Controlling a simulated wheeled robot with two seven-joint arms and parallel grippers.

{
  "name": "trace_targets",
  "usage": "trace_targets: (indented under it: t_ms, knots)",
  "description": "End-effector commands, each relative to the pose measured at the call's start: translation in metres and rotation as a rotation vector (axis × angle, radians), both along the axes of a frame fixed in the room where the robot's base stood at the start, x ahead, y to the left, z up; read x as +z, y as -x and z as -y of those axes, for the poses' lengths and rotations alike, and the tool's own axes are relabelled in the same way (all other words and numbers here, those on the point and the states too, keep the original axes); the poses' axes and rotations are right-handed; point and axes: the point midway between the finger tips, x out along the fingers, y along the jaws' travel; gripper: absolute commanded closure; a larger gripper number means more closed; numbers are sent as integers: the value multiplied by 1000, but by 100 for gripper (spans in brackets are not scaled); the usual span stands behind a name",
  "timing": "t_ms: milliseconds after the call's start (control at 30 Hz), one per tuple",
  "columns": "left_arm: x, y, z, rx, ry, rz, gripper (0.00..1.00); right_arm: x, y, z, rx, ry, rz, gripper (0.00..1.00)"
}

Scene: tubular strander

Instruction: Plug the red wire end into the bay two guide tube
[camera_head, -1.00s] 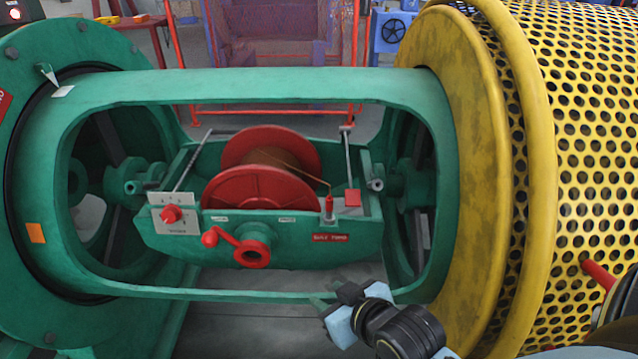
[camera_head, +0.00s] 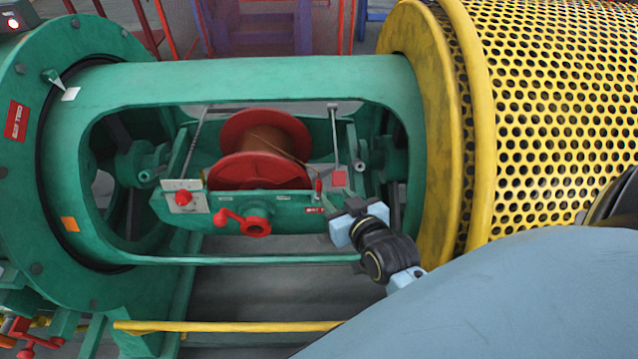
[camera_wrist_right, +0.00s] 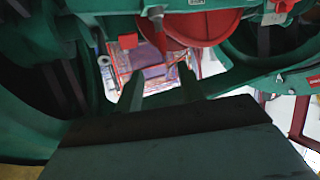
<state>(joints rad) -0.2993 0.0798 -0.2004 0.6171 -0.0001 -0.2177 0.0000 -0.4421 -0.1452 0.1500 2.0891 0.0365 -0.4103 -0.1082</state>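The red wire end (camera_head: 318,185) stands upright at the right front of the green cradle (camera_head: 285,208), beside the red spool (camera_head: 262,135). A thin wire runs to it from the spool. A short grey tube (camera_head: 361,173), seemingly the guide tube, is at the cradle's right end; a grey ring (camera_wrist_right: 104,60) shows in the wrist view. My right gripper (camera_head: 338,209) is just below and right of the wire end. In the wrist view its fingers (camera_wrist_right: 160,88) are apart and empty. My left gripper is out of view.
The green tubular frame (camera_head: 240,82) surrounds the cradle, with its lower rail (camera_head: 230,260) in front. A red crank (camera_head: 240,221) juts from the cradle's front. The yellow perforated drum (camera_head: 570,120) fills the right side. A yellow bar (camera_head: 230,326) runs low in front.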

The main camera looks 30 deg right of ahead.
Motion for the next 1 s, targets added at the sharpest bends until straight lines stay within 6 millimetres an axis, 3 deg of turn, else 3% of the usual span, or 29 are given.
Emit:
trace_targets:
  t_ms: [100, 300, 533, 800, 1000]
  knots:
    - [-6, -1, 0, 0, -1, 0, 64, -9, -24, 3, 1, 0, 3, 61]
    - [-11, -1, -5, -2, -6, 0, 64, -20, -51, 8, 1, 0, 1, 61]
    - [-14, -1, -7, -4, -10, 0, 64, -25, -67, 9, 1, 0, 1, 61]
    - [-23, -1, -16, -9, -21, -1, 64, -38, -102, 10, 1, 1, 0, 61]
    - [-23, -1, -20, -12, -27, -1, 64, -40, -107, 11, 1, 0, -1, 61]
